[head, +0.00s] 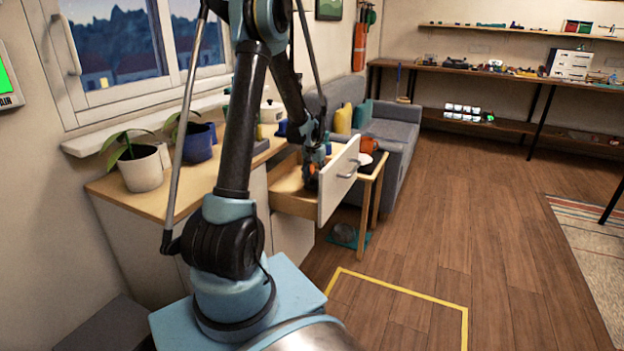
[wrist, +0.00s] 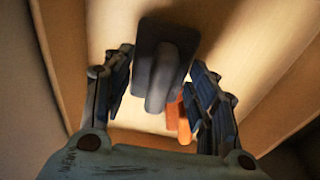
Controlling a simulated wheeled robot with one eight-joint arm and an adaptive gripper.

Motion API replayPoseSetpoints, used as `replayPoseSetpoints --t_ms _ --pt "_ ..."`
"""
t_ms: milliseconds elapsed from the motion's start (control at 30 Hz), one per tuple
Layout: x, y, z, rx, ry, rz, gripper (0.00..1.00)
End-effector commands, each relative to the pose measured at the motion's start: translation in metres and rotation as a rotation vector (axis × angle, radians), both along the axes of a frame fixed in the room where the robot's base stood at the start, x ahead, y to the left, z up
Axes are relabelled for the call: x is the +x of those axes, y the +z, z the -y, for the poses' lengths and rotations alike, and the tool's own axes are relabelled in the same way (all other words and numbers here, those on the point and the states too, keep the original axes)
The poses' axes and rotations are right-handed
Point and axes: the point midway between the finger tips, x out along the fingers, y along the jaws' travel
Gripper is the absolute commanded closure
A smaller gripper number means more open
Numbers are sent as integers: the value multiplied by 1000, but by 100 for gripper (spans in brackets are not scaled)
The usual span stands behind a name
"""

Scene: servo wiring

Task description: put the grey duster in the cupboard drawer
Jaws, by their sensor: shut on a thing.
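The cupboard drawer (head: 291,199) is pulled open, with its white front (head: 338,183) and silver handle facing right. My gripper (head: 311,172) reaches down into the drawer from above. In the wrist view, the grey duster (wrist: 164,68), a dark flat block with a lighter grip, lies between the two fingers of my gripper (wrist: 165,88). My gripper is shut on it. The pale drawer floor (wrist: 222,45) and wooden side walls surround it. In the head view the duster is mostly hidden behind my gripper and cannot be made out.
An orange object (wrist: 178,118) shows beside the duster, close to the right finger. Potted plants (head: 142,167) stand on the worktop. A small side table (head: 370,178) with an orange cup and a grey sofa (head: 385,128) stand just beyond the drawer.

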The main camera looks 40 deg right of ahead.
Motion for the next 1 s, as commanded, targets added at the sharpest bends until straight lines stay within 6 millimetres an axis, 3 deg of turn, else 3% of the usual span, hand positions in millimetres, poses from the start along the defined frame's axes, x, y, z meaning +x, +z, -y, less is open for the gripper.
replayPoseSetpoints --t_ms 67,100,167,633,1000 --pt "0 -2 0 0 0 0 85" --pt "0 -2 0 0 0 0 38" --pt "0 -2 0 0 0 0 27" --pt "0 4 0 0 0 0 27" --pt "-2 55 -5 0 0 0 27"
